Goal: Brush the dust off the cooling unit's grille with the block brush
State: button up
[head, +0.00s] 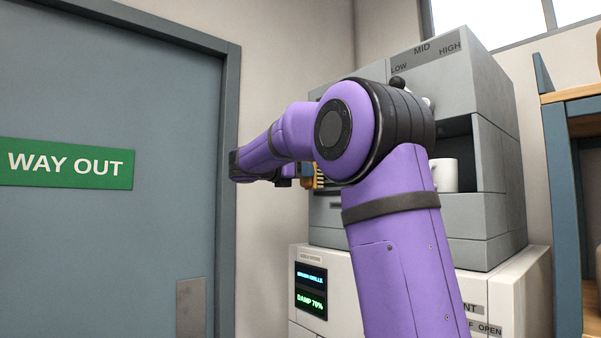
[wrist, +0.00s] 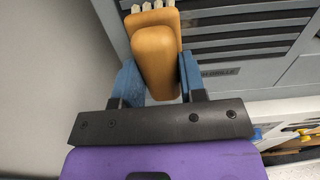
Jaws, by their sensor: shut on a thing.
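The block brush (wrist: 155,60) has an orange-tan wooden body with pale bristle tufts along its far end. My gripper (wrist: 160,78) is shut on it, with a blue finger on each side. In the wrist view the bristles point toward the top edge, beside the left end of the grille (wrist: 245,28), a grey panel with dark horizontal slots. I cannot tell whether the bristles touch it. Dust cannot be made out. In the head view a bit of the brush (head: 318,178) shows past my purple arm, in front of the grey cooling unit (head: 490,95); my arm hides most of the grille.
A white cabinet (head: 530,290) with a lit display (head: 311,290) stands under the unit. A white mug (head: 444,175) sits in the unit's recess. A blue-grey door (head: 120,260) with a green sign is at left, a shelf rack (head: 565,190) at right.

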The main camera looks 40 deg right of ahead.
jog(key=shift+s+d, duration=0.1)
jog(key=shift+d, duration=0.9)
dwell(0.5)
jog(key=shift+s, duration=0.1)
jog(key=s, duration=0.3)
jog(key=shift+s+a, duration=0.2)
jog(key=shift+s, duration=0.2)
jog(key=shift+d, duration=0.1)
jog(key=shift+w+d, duration=0.15)
jog(key=shift+w, duration=0.85)
jog(key=shift+w+d, duration=0.1)
jog(key=shift+w, duration=0.85)
jog(key=a, duration=0.6)
jog(key=shift+w, duration=0.2)
